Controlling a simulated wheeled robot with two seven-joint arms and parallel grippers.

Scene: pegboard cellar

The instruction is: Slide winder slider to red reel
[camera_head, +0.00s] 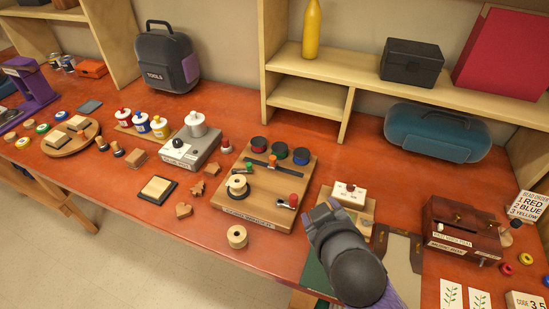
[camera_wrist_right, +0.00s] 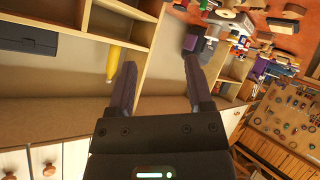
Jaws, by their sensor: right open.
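The winder (camera_head: 258,212) is a wooden board in the middle of the table. Three dark-sided reels stand along its back edge: the left reel (camera_head: 259,144) looks reddish on top, the middle reel (camera_head: 280,149) blue, the right reel (camera_head: 301,155) green, though the colours are small and hard to tell. The slider (camera_head: 272,160) has an orange knob and sits on a dark track in front of the reels, near the middle one. My right gripper (camera_head: 323,211) is right of the board, apart from the slider. Its fingers are spread and empty in the wrist view (camera_wrist_right: 160,75). My left gripper is out of view.
A pale spool (camera_head: 238,185) and a red-knobbed crank (camera_head: 288,201) are on the board. A loose wooden spool (camera_head: 237,237) lies in front. A white block with a red knob (camera_head: 349,193) stands right of the board.

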